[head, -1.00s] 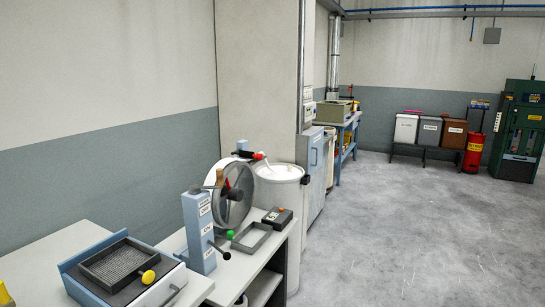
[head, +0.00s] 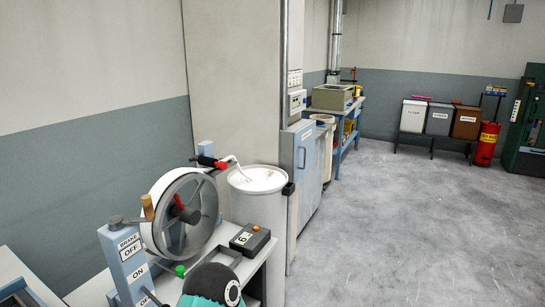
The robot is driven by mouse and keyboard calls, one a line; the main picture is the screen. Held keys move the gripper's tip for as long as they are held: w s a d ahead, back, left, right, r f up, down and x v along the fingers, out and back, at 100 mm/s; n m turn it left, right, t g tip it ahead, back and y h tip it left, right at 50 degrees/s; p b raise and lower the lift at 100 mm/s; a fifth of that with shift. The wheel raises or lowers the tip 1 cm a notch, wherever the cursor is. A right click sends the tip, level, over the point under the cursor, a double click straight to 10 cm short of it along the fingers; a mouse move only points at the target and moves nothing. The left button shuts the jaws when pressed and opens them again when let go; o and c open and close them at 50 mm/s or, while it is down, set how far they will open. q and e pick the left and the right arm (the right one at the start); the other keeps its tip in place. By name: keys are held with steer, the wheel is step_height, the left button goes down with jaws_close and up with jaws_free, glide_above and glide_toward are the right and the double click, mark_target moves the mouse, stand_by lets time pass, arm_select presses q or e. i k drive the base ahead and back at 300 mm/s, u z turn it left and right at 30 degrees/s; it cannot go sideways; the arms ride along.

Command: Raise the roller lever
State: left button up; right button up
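A blue-grey post (head: 126,262) stands at the lower left of the head view, with labels BRAKE, OFF and ON. A dark lever shows at its foot, partly cut off by the frame's bottom edge. A teal and black rounded part of my own arm shows at the bottom centre. Neither gripper's fingers are in view.
A white drum (head: 258,205) and blue cabinet (head: 305,175) stand behind. The floor (head: 400,230) at right is clear.

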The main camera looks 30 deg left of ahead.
mark_target(209, 162)
steer(key=u, duration=0.2)
steer(key=i, duration=1.3)
steer(key=u, duration=0.85)
steer(key=i, duration=0.4)
steer(key=u, duration=0.25)
steer(key=k, duration=0.85)
steer(key=u, duration=0.2)
steer(key=i, duration=0.85)
steer(key=z, duration=0.05)
